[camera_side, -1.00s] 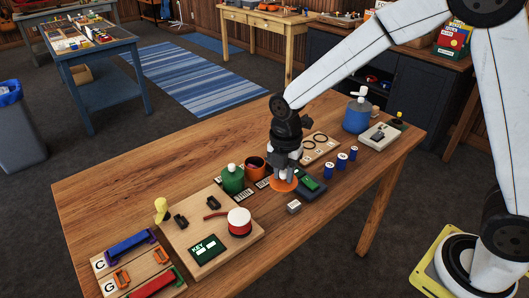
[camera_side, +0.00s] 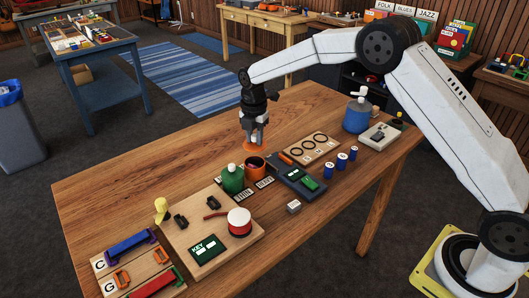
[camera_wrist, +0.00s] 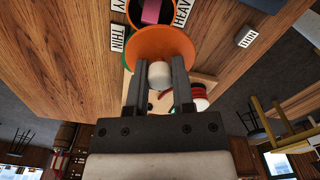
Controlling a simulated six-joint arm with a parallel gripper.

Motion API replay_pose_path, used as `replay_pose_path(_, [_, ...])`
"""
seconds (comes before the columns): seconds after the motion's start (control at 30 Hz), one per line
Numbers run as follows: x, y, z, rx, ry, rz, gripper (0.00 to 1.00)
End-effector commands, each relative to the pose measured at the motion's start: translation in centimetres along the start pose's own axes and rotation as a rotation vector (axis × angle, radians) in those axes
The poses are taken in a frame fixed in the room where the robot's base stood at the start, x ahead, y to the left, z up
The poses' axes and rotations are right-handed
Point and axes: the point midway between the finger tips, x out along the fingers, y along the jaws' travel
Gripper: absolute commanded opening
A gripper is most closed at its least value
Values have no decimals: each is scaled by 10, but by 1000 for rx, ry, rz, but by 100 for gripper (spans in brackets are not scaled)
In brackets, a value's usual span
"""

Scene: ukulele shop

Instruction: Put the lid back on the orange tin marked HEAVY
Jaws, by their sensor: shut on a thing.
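My gripper (camera_side: 255,138) is shut on the white knob (camera_wrist: 160,75) of the orange lid (camera_side: 256,148). In the wrist view the lid (camera_wrist: 160,44) hangs level-looking between my fingers. The orange tin (camera_side: 254,172) stands open on the table, and in the side view the lid appears just above and behind its mouth. In the wrist view the lid hides part of the tin, and something pink (camera_wrist: 151,11) shows inside its dark opening. A HEAVY label (camera_wrist: 183,11) lies beside it.
A closed green tin (camera_side: 232,181) stands close left of the orange tin. A dark device with a green screen (camera_side: 308,183) lies to the right, beside a board with rings (camera_side: 313,148).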

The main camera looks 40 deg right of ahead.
Motion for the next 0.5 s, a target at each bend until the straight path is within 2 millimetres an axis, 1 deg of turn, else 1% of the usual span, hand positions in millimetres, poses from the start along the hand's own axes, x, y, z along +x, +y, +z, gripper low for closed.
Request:
replay_pose_path(0.1, [2,6,8,-1,0,0,0])
replay_pose_path(0.2, [3,9,12,-1,0,0,0])
replay_pose_path(0.5, [4,10,14,-1,0,0,0])
